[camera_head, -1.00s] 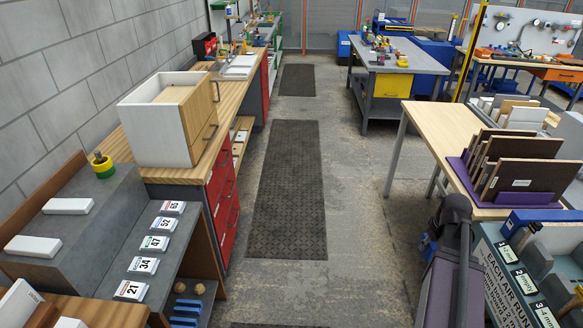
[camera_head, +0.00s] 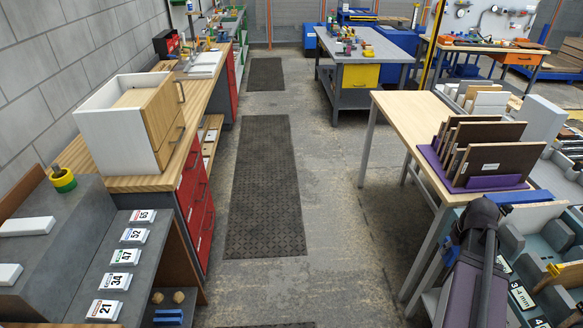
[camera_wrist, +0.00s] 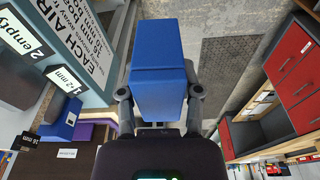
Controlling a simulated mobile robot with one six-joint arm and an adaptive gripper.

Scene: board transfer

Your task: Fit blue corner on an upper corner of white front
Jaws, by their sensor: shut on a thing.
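The blue corner (camera_wrist: 160,48), a plain blue block, shows in the wrist view. My gripper (camera_wrist: 160,93) is shut on it, with one dark finger on each side, and the block reaches out beyond the fingertips. The gripper and the blue corner cannot be made out in the head view, where only my dark arm shows at lower right. A large white board (camera_head: 541,121) stands upright at the right. Smaller white boards (camera_head: 489,103) stand behind the dark panels. I cannot tell which white board is the white front.
A wooden-topped table (camera_head: 400,105) at right bears dark panels (camera_head: 486,162) in a purple rack (camera_head: 470,187). A labelled station with grey blocks (camera_head: 510,239) is at lower right. A white drawer box (camera_head: 104,140) stands on the left counter. The aisle mat (camera_head: 265,190) is clear.

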